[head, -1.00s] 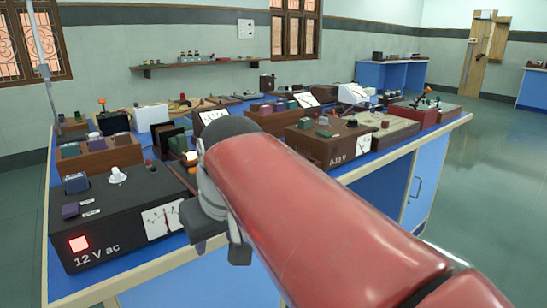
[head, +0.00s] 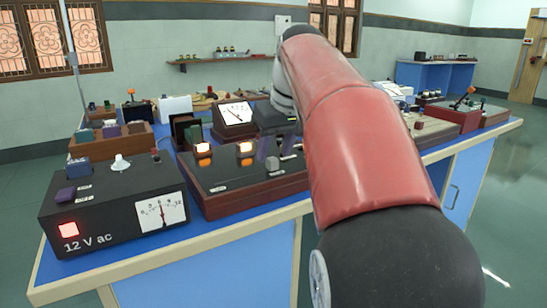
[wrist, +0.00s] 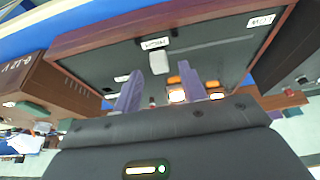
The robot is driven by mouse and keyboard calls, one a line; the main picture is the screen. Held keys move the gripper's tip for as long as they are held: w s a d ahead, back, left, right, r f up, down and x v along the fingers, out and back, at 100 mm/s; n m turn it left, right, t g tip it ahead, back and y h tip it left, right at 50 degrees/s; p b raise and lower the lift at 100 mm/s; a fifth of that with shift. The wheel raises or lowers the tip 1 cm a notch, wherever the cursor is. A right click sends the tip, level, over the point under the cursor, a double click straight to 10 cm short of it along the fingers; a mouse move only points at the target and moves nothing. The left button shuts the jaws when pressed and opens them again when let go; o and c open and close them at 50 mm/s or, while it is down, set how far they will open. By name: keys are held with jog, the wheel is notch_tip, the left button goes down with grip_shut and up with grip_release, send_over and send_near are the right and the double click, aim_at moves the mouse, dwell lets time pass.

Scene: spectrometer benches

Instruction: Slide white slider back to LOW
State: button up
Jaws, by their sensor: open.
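The white slider (head: 272,163) looks pale grey and stands on a dark, wood-framed panel box (head: 205,182) on the bench. It also shows in the wrist view (wrist: 159,62), right beside the label that reads HIGH (wrist: 155,43). My gripper (head: 272,148) is open and empty, its two purple fingers pointing down just behind the slider. In the wrist view the fingertips (wrist: 160,69) are on either side of the slider's line; whether they touch it I cannot tell. Another small label (wrist: 122,78) is too small to read.
Lit orange switches (head: 203,148) stand on the same panel, close to my fingers. A black 12 V ac supply (head: 110,215) with a meter is on the left. A white-faced meter (head: 236,115) and a wooden box (head: 105,140) are behind. The bench's front strip is clear.

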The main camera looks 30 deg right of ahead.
jog(key=shift+x, duration=0.95)
jog(key=shift+c, duration=0.4)
grip_shut()
